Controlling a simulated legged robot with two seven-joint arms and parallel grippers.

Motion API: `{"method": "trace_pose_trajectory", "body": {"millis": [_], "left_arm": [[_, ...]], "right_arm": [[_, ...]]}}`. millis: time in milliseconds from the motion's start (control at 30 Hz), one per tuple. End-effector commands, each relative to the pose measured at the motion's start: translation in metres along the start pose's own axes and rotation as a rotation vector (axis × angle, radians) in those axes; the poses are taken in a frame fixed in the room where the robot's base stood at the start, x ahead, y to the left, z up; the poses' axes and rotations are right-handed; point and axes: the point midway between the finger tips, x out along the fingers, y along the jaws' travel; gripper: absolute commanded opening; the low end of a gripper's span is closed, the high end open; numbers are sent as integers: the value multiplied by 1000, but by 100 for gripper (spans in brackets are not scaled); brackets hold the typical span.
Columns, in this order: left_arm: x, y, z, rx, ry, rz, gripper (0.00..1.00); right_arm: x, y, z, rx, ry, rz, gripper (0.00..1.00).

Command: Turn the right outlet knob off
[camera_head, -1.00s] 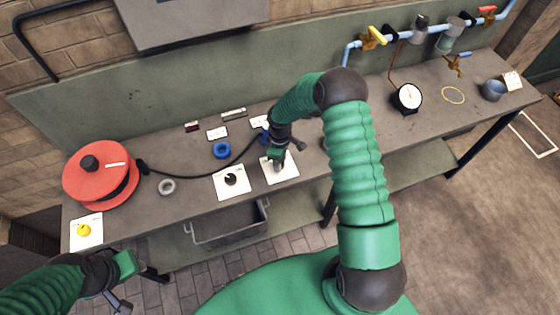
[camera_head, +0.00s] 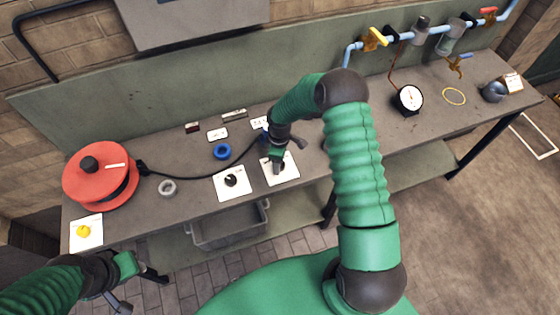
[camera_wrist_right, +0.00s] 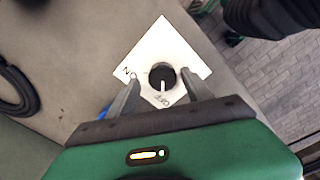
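The right outlet knob (camera_wrist_right: 161,76) is a round black knob on a white plate (camera_wrist_right: 165,45) in the right wrist view. Its white pointer line faces the OFF label; the ON label is at the plate's left corner. My right gripper (camera_wrist_right: 161,80) is open, with one finger on each side of the knob and gaps visible. In the head view my right gripper (camera_head: 278,164) is low over the right white plate (camera_head: 291,171) and hides its knob. My left gripper (camera_head: 124,285) is at the lower left, away from the bench; its fingers are unclear.
A second white plate with a black knob (camera_head: 231,180) lies left of the right plate. A gauge (camera_head: 409,98) stands to the right.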

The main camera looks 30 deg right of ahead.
Motion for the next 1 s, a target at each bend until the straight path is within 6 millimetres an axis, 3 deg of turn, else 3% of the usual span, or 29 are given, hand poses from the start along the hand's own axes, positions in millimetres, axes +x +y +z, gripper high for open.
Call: {"method": "trace_pose_trajectory", "body": {"millis": [367, 467, 800, 1000], "left_arm": [[2, 0, 0, 0, 0, 0, 36], [7, 0, 2, 0, 0, 0, 36], [22, 0, 5, 0, 0, 0, 36], [26, 0, 6, 0, 0, 0, 36]], "right_arm": [[-7, -2, 3, 2, -4, -3, 59], [-25, 0, 2, 1, -3, 0, 59], [-122, 2, 0, 2, -3, 1, 59], [-158, 2, -1, 0, -4, -3, 59]]}}
